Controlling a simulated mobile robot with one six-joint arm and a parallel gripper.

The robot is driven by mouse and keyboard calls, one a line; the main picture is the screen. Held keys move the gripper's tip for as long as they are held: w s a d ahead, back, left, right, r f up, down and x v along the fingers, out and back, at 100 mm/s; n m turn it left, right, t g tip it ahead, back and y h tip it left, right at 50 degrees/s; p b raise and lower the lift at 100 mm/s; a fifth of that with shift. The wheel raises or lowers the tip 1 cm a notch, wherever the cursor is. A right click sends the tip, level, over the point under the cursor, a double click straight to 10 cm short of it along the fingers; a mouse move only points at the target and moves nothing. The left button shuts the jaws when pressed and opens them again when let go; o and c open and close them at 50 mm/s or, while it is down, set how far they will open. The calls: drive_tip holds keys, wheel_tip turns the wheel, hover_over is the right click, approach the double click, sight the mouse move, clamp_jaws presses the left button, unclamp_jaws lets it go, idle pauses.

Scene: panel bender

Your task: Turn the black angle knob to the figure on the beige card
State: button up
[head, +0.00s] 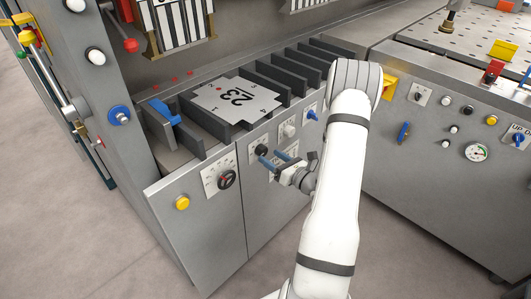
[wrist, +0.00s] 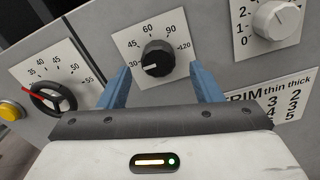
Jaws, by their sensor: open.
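The black angle knob (wrist: 158,58) sits on a white plate marked 30, 45, 60, 90 and 120. Its white pointer mark points left, at about 30. In the head view the knob (head: 261,149) is on the front panel, just beyond my fingertips. My gripper (wrist: 160,67) is open, with one blue finger to the left of the knob and one to the right. I cannot tell whether the fingers touch it. My gripper (head: 269,155) also shows in the head view. I cannot make out a beige card in either view.
A black dial with a red pointer (wrist: 52,98) lies left of the knob, and a pale knob (wrist: 276,20) lies right. A trim table plate (wrist: 275,95) is below the pale knob. A yellow button (head: 182,203) is at the panel's lower left.

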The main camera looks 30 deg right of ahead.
sight(262, 151)
drive_tip(key=shift+x, duration=1.4)
drive_tip(key=shift+a, duration=0.1)
drive_tip(key=shift+c, duration=0.5)
drive_tip(key=c, duration=0.9)
